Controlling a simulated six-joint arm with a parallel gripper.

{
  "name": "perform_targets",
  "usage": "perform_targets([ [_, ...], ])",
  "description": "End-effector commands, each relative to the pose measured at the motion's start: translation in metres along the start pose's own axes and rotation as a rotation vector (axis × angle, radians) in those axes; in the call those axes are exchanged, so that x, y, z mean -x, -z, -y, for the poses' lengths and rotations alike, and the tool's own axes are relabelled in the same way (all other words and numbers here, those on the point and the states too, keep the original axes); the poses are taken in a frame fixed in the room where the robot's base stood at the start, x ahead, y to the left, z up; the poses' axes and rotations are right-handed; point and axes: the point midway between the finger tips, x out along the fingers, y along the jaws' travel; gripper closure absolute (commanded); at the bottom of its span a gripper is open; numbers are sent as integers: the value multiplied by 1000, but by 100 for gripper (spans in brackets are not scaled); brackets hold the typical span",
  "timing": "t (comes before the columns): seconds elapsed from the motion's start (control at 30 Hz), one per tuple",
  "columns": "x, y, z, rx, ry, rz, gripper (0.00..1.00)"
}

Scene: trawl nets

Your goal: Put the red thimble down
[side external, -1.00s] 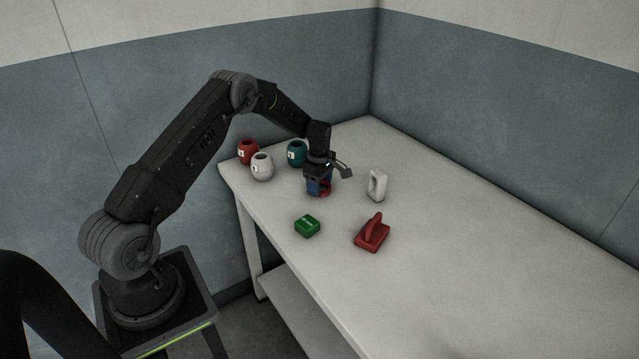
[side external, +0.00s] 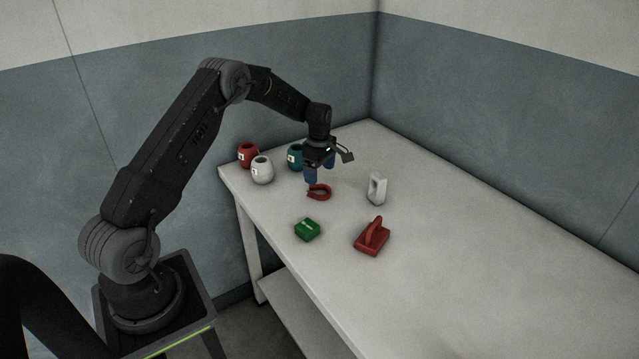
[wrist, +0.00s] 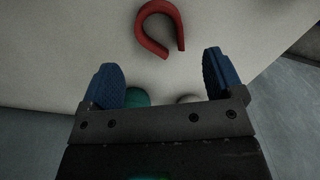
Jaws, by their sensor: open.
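The red thimble (side external: 326,195) is a red horseshoe-shaped piece lying flat on the white table, and it stands free of the fingers. In the wrist view the red thimble (wrist: 177,14) lies beyond the fingertips, with its opening towards my gripper. My gripper (side external: 313,177) is above and just behind it in the side view, with blue fingers pointing down. In the wrist view the fingers of my gripper (wrist: 165,72) are spread wide with nothing between them.
A red pot (side external: 246,151), a white pot (side external: 262,173) and a partly hidden teal pot (side external: 294,154) stand at the table's left end. A green block (side external: 307,230), a red handled block (side external: 371,238) and a white upright piece (side external: 377,187) are nearby. The table's right part is clear.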

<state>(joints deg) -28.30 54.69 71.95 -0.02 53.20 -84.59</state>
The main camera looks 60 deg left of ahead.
Motion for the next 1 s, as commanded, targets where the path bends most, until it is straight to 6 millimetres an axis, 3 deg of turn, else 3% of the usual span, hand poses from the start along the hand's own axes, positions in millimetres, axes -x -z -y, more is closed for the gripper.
perform_targets([
  [0.2, 42, 0, 0, 0, -2, -1, 13],
  [0.4, 60, -1, 0, -6, -2, -1, 13],
  [0.57, 97, -20, 13, -127, -36, -4, 13],
  [0.77, 179, -69, 69, -492, -127, -27, 13],
  [1.0, 248, -113, 169, -967, -244, -83, 13],
])
